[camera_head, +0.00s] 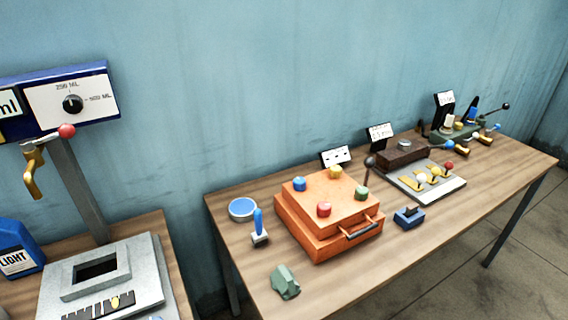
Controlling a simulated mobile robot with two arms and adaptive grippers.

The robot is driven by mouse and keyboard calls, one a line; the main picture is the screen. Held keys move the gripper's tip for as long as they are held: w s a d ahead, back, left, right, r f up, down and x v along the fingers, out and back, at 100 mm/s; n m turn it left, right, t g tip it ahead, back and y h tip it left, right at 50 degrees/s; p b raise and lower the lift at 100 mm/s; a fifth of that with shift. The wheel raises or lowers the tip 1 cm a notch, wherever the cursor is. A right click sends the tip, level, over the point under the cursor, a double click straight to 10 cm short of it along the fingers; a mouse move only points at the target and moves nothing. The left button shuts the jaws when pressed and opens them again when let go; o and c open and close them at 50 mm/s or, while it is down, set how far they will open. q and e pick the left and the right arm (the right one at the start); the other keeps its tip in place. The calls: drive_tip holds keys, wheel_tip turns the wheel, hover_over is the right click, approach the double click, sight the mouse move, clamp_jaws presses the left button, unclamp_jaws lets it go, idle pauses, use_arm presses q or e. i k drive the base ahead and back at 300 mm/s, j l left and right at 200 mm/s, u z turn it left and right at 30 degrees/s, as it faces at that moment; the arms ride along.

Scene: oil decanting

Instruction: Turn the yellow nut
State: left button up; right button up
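An orange box (320,228) with a front handle sits on the right-hand wooden table. A small yellow nut (335,172) stands on its top at the far corner. A blue nut (299,184) is at the left corner, a red nut (323,209) at the near corner and a green nut (361,193) at the right corner. Neither of my grippers shows in this view.
The wooden table (470,207) also bears a blue-topped round tin (242,209), a blue-handled tool (259,228), a green block (285,282), a blue block (408,217) and a lever panel (440,186). A grey dispenser (130,262) stands left, beyond a gap.

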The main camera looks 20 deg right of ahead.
sight(335, 172)
drive_tip(key=l+u, duration=0.15)
drive_tip(key=l, duration=0.7)
drive_tip(key=k+l+u, duration=0.1)
drive_tip(key=l, duration=0.7)
